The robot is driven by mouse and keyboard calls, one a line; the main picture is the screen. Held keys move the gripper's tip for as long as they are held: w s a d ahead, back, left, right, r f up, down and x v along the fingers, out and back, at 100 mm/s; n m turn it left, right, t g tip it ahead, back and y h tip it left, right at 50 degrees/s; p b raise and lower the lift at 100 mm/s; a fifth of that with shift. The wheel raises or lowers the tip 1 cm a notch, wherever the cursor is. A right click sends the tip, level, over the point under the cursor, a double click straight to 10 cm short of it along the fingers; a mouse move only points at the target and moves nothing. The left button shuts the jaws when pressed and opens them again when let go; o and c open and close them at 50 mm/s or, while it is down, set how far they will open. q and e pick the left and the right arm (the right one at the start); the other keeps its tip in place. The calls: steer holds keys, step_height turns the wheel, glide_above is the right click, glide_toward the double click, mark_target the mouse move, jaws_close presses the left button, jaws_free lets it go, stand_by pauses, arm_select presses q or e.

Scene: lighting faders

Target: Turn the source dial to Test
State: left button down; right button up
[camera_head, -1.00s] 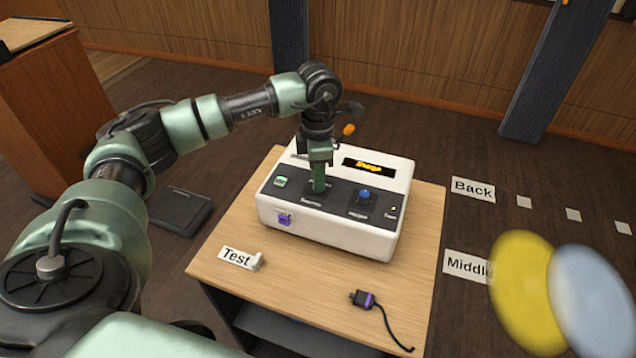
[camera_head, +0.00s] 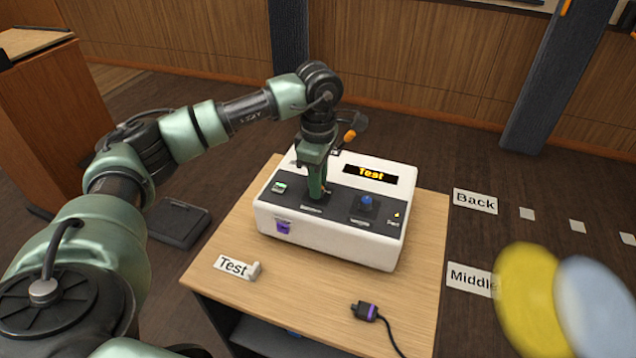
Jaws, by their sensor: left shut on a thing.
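A white control box (camera_head: 325,238) with a dark top panel stands on a small wooden table. Its display (camera_head: 370,173) reads "Test" in orange letters. My left gripper (camera_head: 317,196) points down onto the panel, left of the blue knob (camera_head: 366,202), and is shut on the source dial, which the fingers hide. A green button (camera_head: 279,187) is at the panel's left, and a small yellow light (camera_head: 396,215) is at its right. My right gripper is not in view.
A "Test" card (camera_head: 233,266) in a white holder lies on the table (camera_head: 290,290) in front of the box. Blurred yellow and blue discs (camera_head: 527,300) are at lower right.

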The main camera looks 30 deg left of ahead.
arm_select(q)
steer(key=shift+w+r, duration=0.1)
steer(key=shift+r, duration=0.05)
steer(key=c, duration=1.2)
jaws_free()
steer(key=shift+c, duration=0.2)
step_height(320, 180, up, 8)
steer(key=shift+f+b, duration=0.15)
steer(key=shift+b, duration=0.45)
